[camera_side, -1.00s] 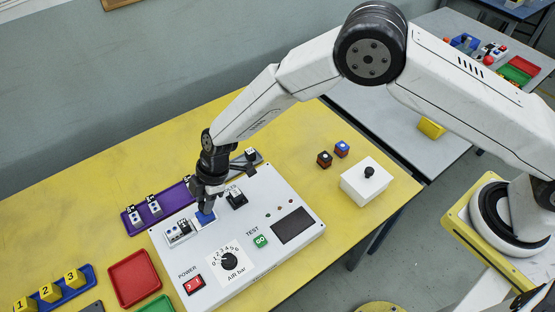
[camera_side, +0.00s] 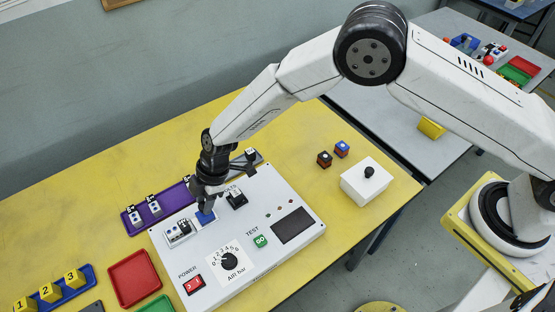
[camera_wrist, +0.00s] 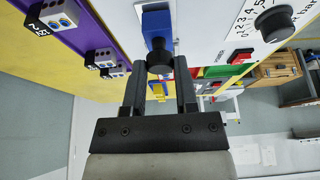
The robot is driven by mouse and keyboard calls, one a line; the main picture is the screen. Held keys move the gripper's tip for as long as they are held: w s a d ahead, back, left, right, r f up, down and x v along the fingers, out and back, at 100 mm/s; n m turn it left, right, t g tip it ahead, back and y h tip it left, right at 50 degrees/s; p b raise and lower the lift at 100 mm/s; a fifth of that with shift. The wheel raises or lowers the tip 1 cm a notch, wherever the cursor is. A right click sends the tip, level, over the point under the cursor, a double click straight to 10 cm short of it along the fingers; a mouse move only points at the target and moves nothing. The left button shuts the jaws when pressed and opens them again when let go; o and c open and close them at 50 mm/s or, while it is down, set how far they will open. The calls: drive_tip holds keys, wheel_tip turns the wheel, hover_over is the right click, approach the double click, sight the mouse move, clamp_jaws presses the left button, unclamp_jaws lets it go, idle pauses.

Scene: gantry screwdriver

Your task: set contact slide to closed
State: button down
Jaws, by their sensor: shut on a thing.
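The contact slide is a blue block (camera_side: 205,217) on the top of the white test panel (camera_side: 262,204), toward its back left. In the wrist view the blue block (camera_wrist: 156,20) carries a round black knob (camera_wrist: 159,58). My gripper (camera_wrist: 159,66) has a finger on each side of this knob and is shut on it. In the side view my gripper (camera_side: 206,205) points down at the slide and hides part of it. I cannot read any open or closed marking.
The panel also has a pressure dial (camera_side: 229,261), a red power switch (camera_side: 194,285), a green test button (camera_side: 261,241), a dark display (camera_side: 293,226) and a black switch (camera_side: 237,198). A purple rail (camera_side: 176,196) lies behind. A red tray (camera_side: 134,278) is at left.

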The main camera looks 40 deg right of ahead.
sight(198, 217)
idle(0.3)
drive_tip(key=shift+a+r, duration=0.1)
drive_tip(key=shift+a, duration=1.4)
drive_tip(key=shift+c, duration=1.8)
unclamp_jaws()
drive_tip(key=shift+v, duration=3.85)
